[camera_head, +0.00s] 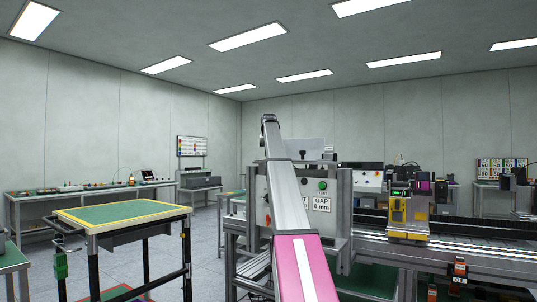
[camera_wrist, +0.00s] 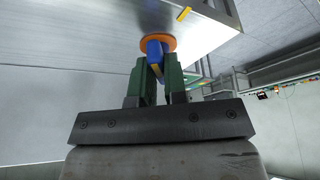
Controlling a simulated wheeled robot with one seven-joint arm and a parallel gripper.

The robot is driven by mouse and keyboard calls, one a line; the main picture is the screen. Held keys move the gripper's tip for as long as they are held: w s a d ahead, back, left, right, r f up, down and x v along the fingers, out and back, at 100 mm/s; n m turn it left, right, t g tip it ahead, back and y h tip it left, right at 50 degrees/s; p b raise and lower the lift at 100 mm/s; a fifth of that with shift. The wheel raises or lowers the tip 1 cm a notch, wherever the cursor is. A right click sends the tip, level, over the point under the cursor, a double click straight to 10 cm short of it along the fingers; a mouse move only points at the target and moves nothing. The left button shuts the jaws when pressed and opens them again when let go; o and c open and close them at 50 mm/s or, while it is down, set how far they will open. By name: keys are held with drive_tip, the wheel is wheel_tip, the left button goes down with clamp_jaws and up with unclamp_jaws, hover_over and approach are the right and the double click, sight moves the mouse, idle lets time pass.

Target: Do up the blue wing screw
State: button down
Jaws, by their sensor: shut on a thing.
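The blue wing screw (camera_wrist: 154,50) shows in the wrist view, at the top middle. An orange disc (camera_wrist: 158,41) sits around its base, against a pale metal surface. My gripper (camera_wrist: 154,66) has its green fingers closed on the blue wing from both sides. Parts of the wing are hidden between the fingers. In the head view my arm reaches up to the grey framed panel, and the screw and gripper cannot be made out there.
The framed panel (camera_head: 262,205) carries a "GAP 8 mm" label (camera_head: 321,205) and a green button (camera_head: 322,186). A small yellow part (camera_wrist: 184,14) sits near the screw. A conveyor (camera_head: 465,256) runs right, with a yellow machine (camera_head: 408,215) on it. A green-topped table (camera_head: 120,213) stands left.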

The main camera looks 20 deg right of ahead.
drive_tip(key=shift+m+h, duration=0.4)
drive_tip(key=shift+m, duration=0.7)
drive_tip(key=c, duration=1.2)
unclamp_jaws()
drive_tip(key=shift+o, duration=0.2)
drive_tip(key=shift+a+r, duration=0.1)
drive_tip(key=v, duration=1)
drive_tip(key=shift+r, duration=0.3)
drive_tip(key=shift+a, duration=0.1)
